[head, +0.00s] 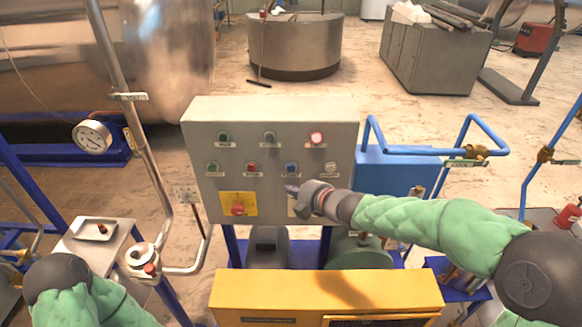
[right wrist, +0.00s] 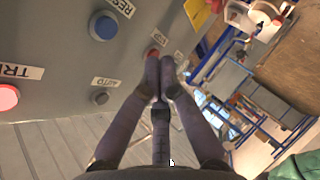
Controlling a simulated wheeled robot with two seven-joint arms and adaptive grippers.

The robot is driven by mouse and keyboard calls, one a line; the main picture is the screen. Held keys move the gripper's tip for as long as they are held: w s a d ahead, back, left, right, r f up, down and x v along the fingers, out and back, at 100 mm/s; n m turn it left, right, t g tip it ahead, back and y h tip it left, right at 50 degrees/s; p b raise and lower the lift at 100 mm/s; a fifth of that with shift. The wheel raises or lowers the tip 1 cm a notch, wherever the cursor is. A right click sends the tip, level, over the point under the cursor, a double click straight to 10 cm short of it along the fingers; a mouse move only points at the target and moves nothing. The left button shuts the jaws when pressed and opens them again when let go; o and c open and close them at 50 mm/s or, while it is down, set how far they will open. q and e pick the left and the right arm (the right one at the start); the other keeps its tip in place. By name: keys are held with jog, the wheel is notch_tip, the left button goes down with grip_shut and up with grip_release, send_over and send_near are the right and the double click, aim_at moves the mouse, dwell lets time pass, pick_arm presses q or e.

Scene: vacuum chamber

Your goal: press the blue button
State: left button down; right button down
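The blue button (head: 291,168) is in the lower button row of the grey control panel (head: 206,186), between a red button (head: 252,168) and a pale button (head: 330,168). In the right wrist view the blue button (right wrist: 103,25) stands out at the upper left. My right gripper (head: 291,189) is in front of the panel, just below the blue button in the head view. In the right wrist view its fingertips (right wrist: 160,62) are together and empty, apart from the blue button and close to a red button in the picture. My left gripper is out of view.
The panel also bears a lit red button (head: 316,138), a grey button (head: 269,137), green buttons and a red knob (head: 238,209) on a yellow plate. A yellow box (head: 325,290) stands below in front. Blue pipes (head: 440,151) lie to the right.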

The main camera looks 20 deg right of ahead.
aim_at(291, 168)
jog(key=shift+w+d+p, duration=0.25)
jog(key=shift+w+p, duration=0.1)
jog(key=shift+w, duration=0.55)
jog(key=shift+w+d+p, duration=0.25)
jog(key=shift+w+p, duration=0.15)
jog(key=shift+w, duration=0.45)
jog(key=shift+w+d+p, duration=0.25)
jog(key=shift+w+p, duration=0.1)
jog(key=shift+w, duration=0.55)
jog(key=shift+w+d, duration=0.1)
jog(key=shift+w, duration=0.05)
jog(key=shift+w, duration=0.25)
jog(key=shift+w+d+p, duration=0.2)
jog(key=shift+w+p, duration=0.2)
jog(key=shift+p, duration=0.05)
jog(key=shift+s, duration=0.15)
dwell(0.4)
jog(key=shift+s+a+b, duration=0.3)
jog(key=shift+s+b, duration=0.25)
jog(key=shift+s, duration=0.15)
